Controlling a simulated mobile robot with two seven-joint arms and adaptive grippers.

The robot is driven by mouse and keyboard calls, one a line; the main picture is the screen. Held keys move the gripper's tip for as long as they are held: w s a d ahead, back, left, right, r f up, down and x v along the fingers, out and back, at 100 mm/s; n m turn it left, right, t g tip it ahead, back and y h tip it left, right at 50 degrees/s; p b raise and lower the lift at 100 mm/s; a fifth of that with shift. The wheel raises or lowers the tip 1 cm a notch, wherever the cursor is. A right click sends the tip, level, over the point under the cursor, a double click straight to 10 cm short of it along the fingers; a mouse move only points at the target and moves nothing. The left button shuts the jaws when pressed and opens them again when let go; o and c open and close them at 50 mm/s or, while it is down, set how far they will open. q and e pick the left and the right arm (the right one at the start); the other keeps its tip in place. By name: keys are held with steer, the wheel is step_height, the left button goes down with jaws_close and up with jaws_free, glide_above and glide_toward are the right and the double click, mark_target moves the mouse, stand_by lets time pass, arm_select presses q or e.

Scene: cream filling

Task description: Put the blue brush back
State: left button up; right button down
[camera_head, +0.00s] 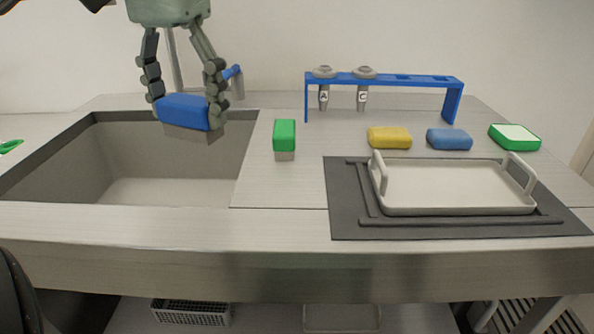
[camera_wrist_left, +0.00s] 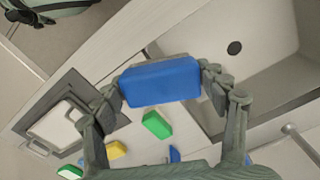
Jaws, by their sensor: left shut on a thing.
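The blue brush (camera_head: 186,111) is a blue block with a grey underside. My left gripper (camera_head: 186,92) is shut on it and holds it up over the sink (camera_head: 170,190), near the sink's back right part. In the left wrist view the blue brush (camera_wrist_left: 160,81) sits between the two fingers of the left gripper (camera_wrist_left: 160,82). A green brush (camera_head: 284,138) with a pale underside stands on the counter right of the sink. My right gripper is not in view.
A blue rack (camera_head: 385,78) holds grey pieces labelled A and C. Yellow (camera_head: 390,138) and blue (camera_head: 449,139) sponges and a green-white block (camera_head: 514,137) lie behind a white tray (camera_head: 455,187) on a dark mat (camera_head: 345,225). Counter between green brush and mat is clear.

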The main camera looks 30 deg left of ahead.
arm_select(q)
steer(key=shift+w+d+f, duration=0.3)
steer(key=shift+d+f, duration=0.15)
steer(key=shift+d, duration=0.1)
steer(key=shift+w+d+f, duration=0.3)
steer(key=shift+d+f, duration=0.05)
steer(key=w+d+f, duration=0.2)
steer(key=shift+w+d+f, duration=0.15)
steer(key=shift+w+d, duration=0.1)
steer(key=shift+d, duration=0.1)
steer(key=w+d+f+b, duration=0.2)
steer(key=w+d, duration=0.1)
steer(key=shift+w+d+f, duration=0.2)
steer(key=shift+d+f, duration=0.05)
steer(key=shift+f, duration=0.15)
steer(key=shift+w+d+f, duration=0.1)
steer(key=shift+w+d, duration=0.1)
step_height(320, 180, down, 3)
steer(key=shift+r+b, duration=0.15)
steer(key=shift+b, duration=0.5)
steer(key=shift+f, duration=0.65)
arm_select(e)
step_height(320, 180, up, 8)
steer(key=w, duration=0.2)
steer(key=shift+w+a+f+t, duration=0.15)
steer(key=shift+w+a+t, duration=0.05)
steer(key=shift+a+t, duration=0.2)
arm_select(q)
steer(key=shift+f, duration=0.1)
